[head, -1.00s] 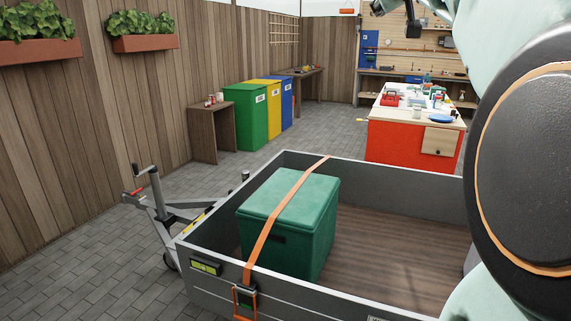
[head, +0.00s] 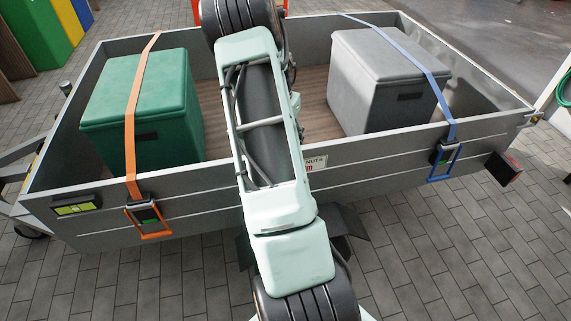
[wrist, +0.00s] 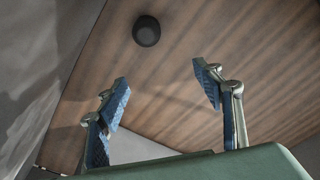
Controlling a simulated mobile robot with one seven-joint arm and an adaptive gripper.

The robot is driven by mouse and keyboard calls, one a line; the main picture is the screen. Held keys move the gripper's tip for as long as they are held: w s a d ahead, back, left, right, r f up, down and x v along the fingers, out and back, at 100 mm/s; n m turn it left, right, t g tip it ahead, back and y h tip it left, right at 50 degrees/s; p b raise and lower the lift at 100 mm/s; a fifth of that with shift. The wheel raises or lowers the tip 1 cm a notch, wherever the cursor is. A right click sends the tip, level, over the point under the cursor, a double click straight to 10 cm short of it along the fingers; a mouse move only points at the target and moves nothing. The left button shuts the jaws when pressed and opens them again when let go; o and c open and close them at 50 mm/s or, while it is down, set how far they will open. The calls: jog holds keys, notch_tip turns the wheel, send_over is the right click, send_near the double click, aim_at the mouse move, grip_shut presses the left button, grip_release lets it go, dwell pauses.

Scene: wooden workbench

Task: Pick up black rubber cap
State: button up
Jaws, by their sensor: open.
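The black rubber cap (wrist: 147,31) is a small dark round piece on the trailer's wooden floor, near the top of the wrist view. My gripper (wrist: 163,86) is open and empty, with its two blue-padded fingers spread apart. The cap appears beyond the fingertips, a little left of the middle between them, and not touched by them. In the head view my arm reaches over the trailer's near wall. The cap and gripper are not visible there.
The grey trailer (head: 400,158) has raised side walls. A green box (head: 145,110) under an orange strap (head: 131,120) stands at its left, and a grey box (head: 370,75) under a blue strap (head: 425,75) at its right. Bare wooden floor (head: 312,100) lies between them.

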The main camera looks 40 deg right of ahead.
jog(key=shift+m+y, duration=0.7)
jog(key=shift+m, duration=0.1)
jog(key=s+f, duration=0.1)
jog(key=f, duration=0.1)
jog(key=s+a+f, duration=0.1)
jog(key=f, duration=0.1)
jog(key=s+f, duration=0.1)
jog(key=f, duration=0.1)
jog(key=shift+a+f, duration=0.1)
jog(key=shift+a, duration=0.2)
notch_tip(320, 180, down, 5)
jog(key=shift+r+b, duration=0.15)
jog(key=shift+b, duration=0.7)
jog(key=shift+w+d+f+b, duration=0.15)
jog(key=shift+f+b, duration=0.35)
jog(key=shift+f, duration=0.9)
jog(key=shift+w+d+f+b, duration=0.15)
jog(key=shift+f+b, duration=0.3)
jog(key=shift+f, duration=0.9)
jog(key=shift+c, duration=0.4)
jog(key=shift+r, duration=0.1)
jog(key=c, duration=1)
